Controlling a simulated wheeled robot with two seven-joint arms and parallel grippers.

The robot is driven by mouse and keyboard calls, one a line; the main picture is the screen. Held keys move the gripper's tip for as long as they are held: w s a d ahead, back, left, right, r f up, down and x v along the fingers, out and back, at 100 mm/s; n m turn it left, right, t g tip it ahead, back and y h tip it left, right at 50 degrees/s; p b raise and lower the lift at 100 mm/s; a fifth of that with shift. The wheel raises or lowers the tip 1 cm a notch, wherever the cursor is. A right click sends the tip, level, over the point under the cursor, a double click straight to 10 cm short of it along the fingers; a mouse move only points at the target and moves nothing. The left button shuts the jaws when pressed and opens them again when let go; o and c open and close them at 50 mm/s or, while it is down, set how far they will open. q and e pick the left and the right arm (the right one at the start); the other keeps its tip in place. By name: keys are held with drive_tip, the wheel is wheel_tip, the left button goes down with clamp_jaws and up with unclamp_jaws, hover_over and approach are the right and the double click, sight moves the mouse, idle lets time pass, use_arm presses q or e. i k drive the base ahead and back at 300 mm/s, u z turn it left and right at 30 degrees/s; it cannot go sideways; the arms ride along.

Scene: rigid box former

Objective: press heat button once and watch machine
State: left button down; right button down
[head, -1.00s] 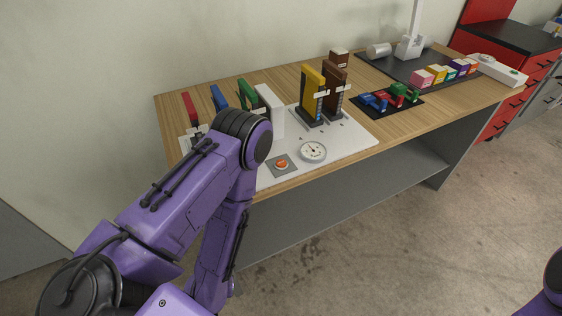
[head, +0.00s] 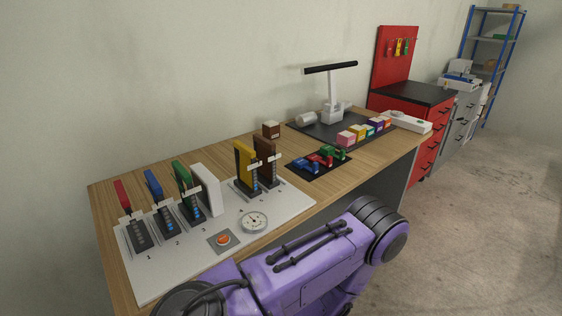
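In the head view, an orange-red round button (head: 223,239) sits on a grey square plate on the white board (head: 290,207). A round white dial gauge (head: 254,222) lies just right of it. Behind them stand several coloured upright pieces in dark holders: red (head: 122,196), blue (head: 154,187), green (head: 181,177), yellow (head: 244,164) and brown (head: 265,150). A white block (head: 207,190) stands right of the green one. I cannot tell which part is called the machine. A purple arm of mine crosses the front of the table; neither gripper shows.
The wooden table (head: 215,147) also holds a small dark mat (head: 297,172) with blue, red and green clamp-like pieces, and coloured blocks (head: 346,139) near a lamp-like stand (head: 332,100). A red cabinet (head: 424,149) stands beyond. The floor at right is open.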

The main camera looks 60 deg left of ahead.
sight(222, 239)
drive_tip(key=z, duration=0.15)
drive_tip(key=i, duration=1.6)
drive_tip(key=u, duration=3.35)
